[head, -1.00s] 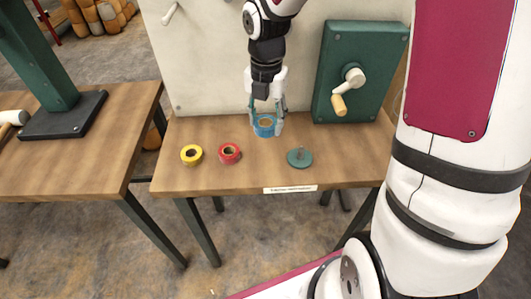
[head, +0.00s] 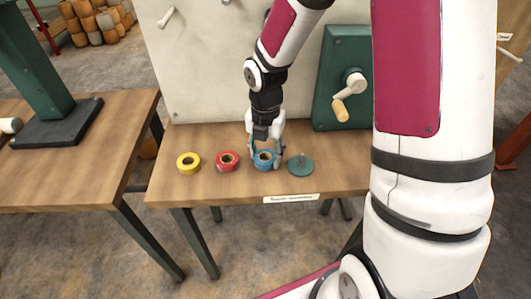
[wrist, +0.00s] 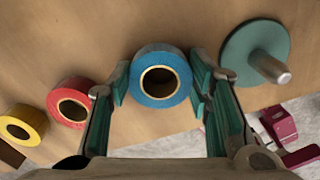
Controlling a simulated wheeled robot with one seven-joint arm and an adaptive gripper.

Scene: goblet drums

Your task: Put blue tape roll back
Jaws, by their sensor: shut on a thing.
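The blue tape roll (head: 264,160) lies flat on the wooden table between the red tape roll and a green disc. My gripper (head: 264,163) is around it from above, one finger on each side. In the wrist view the blue roll (wrist: 161,76) sits between the green finger pads of my gripper (wrist: 160,88), which are shut on it. The red tape roll (head: 227,161) and the yellow tape roll (head: 188,163) lie in a row to its left. The green disc with an upright metal peg (head: 300,165) is close on its right.
The table's front edge (head: 240,201) with a white label (head: 291,198) is close in front of the row. A pale board (head: 205,70) and a green panel with a crank (head: 343,80) stand behind. Another table (head: 80,180) stands at the left.

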